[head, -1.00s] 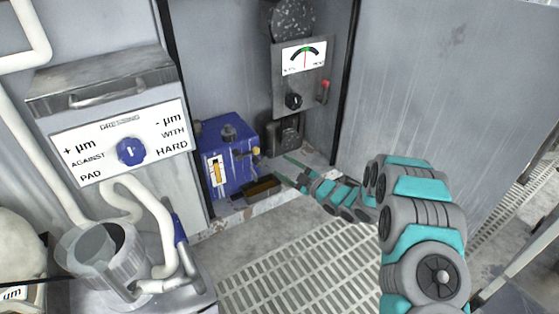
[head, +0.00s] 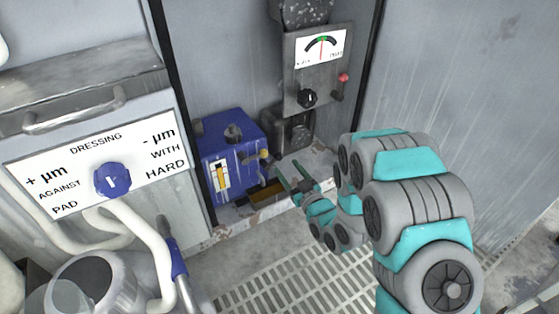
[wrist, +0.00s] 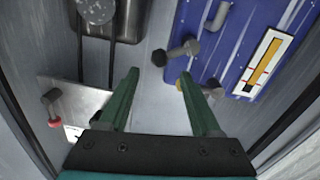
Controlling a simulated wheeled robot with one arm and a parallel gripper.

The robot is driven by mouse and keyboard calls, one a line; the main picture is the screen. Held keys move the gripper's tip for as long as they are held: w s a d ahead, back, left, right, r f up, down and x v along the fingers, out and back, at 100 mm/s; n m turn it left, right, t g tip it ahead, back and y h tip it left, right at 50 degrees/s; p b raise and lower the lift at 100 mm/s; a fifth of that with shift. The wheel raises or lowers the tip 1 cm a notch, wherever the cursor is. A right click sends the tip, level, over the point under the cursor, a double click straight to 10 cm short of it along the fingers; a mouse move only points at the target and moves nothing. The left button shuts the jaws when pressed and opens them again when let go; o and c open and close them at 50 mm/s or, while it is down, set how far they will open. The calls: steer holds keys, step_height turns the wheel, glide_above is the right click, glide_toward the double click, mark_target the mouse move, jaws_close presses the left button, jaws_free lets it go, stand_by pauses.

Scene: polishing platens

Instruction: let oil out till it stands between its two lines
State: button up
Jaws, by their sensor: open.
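The blue oil box (head: 245,132) stands in the cabinet's left corner. The gauge also shows in the wrist view (wrist: 263,63). A small tap with a brassy end (head: 264,156) sticks out of the box's right side; the wrist view shows a grey bolt-like fitting (wrist: 177,52) there and a brassy end by my right fingertip. My gripper (head: 287,176) is open, its green fingers apart, with nothing seen between them (wrist: 159,78).
A dark tray (head: 265,194) with brownish liquid lies below the tap. A panel with a dial (head: 321,48), black knob (head: 307,98) and red-tipped lever (head: 343,77) is above right. Cabinet walls close in on both sides. A dressing panel (head: 70,180) is at left.

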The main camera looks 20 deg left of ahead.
mark_target(279, 158)
steer(key=shift+b+x, duration=0.35)
steer(key=shift+x, duration=2.75)
steer(key=shift+s+f, duration=0.1)
jaws_close()
